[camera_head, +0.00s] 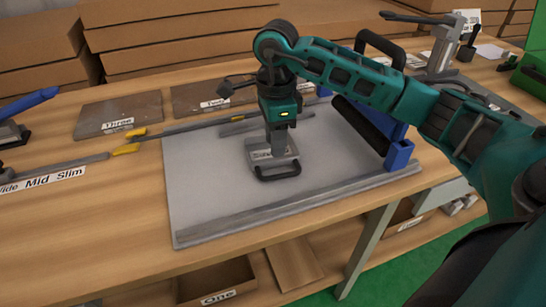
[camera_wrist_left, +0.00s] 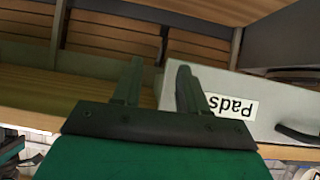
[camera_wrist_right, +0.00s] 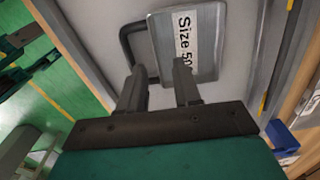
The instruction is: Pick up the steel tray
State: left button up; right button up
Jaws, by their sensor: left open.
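A small grey metal tray (camera_head: 259,161) with a black handle on its near side lies on the large grey board (camera_head: 205,185) in the head view. It also shows in the right wrist view (camera_wrist_right: 205,62), with a label reading "Size 50" and the handle (camera_wrist_right: 127,42) to its left. My right gripper (camera_head: 279,151) points down over the tray. In the right wrist view its fingers (camera_wrist_right: 160,66) are apart, near the tray's handle-side edge; contact is unclear. My left gripper (camera_wrist_left: 160,64) is open and empty in the left wrist view, facing a drawer.
A blue frame with a black roller (camera_head: 362,125) stands at the board's right. Flat plates labelled "Three" (camera_head: 118,113) and "Two" (camera_head: 208,97) lie behind. Yellow-ended clamps (camera_head: 128,148) lie at left. A drawer labelled "Pads" (camera_wrist_left: 280,110) is near my left gripper.

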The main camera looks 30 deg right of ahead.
aim_at(276, 160)
jog(key=f, duration=0.4)
jog(key=shift+s+a+f, duration=0.1)
jog(key=shift+s+f, duration=0.05)
jog(key=shift+s, duration=0.1)
jog(key=shift+c, duration=0.3)
grip_shut()
